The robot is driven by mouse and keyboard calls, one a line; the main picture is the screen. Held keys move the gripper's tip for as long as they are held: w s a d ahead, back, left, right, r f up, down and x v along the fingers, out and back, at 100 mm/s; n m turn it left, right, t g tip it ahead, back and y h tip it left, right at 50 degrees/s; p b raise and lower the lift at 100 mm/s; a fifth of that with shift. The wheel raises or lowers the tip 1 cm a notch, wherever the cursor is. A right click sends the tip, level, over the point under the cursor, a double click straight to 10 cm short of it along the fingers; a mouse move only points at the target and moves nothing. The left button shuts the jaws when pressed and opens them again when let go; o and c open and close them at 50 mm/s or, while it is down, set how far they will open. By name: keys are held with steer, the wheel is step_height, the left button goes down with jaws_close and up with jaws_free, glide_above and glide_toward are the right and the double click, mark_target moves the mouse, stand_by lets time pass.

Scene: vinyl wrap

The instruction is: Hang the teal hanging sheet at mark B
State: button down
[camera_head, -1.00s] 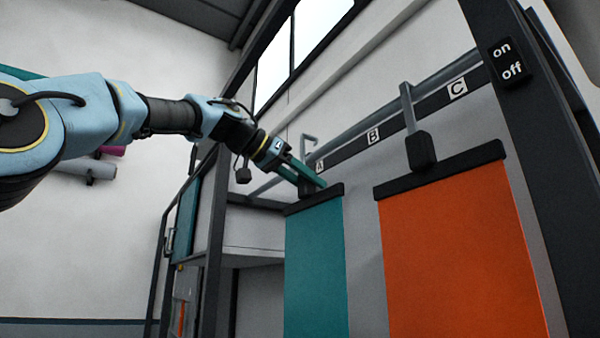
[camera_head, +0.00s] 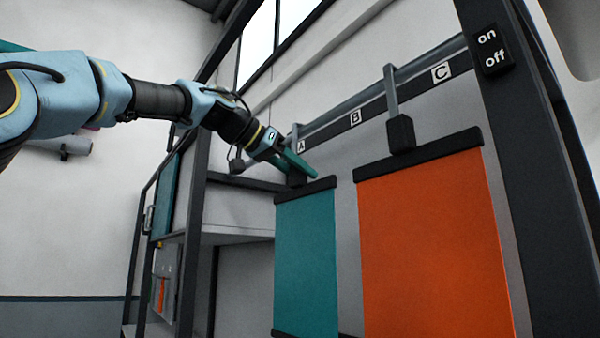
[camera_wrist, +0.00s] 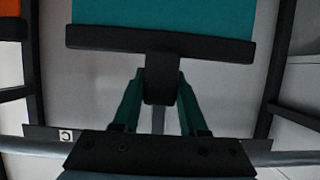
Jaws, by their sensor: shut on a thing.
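The teal hanging sheet (camera_head: 306,262) hangs below its black top bar in the head view, left of the orange sheet. It also shows at the top of the wrist view (camera_wrist: 165,14). My gripper (camera_head: 306,172) is shut on the black block above that bar; in the wrist view its green fingers (camera_wrist: 160,84) stand on either side of the block. Mark B (camera_head: 355,118) is on the dark rail strip, up and right of my gripper. The sheet is near mark A (camera_head: 301,146). I cannot tell whether its hook touches the rail.
An orange sheet (camera_head: 432,245) hangs close to the right, its hook (camera_head: 391,85) on the rail between marks B and C (camera_head: 441,72). A dark post with an on/off switch (camera_head: 492,50) stands at the right. Dark frame posts stand at the left.

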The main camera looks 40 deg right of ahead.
steer(key=shift+c, duration=1.8)
jaws_free()
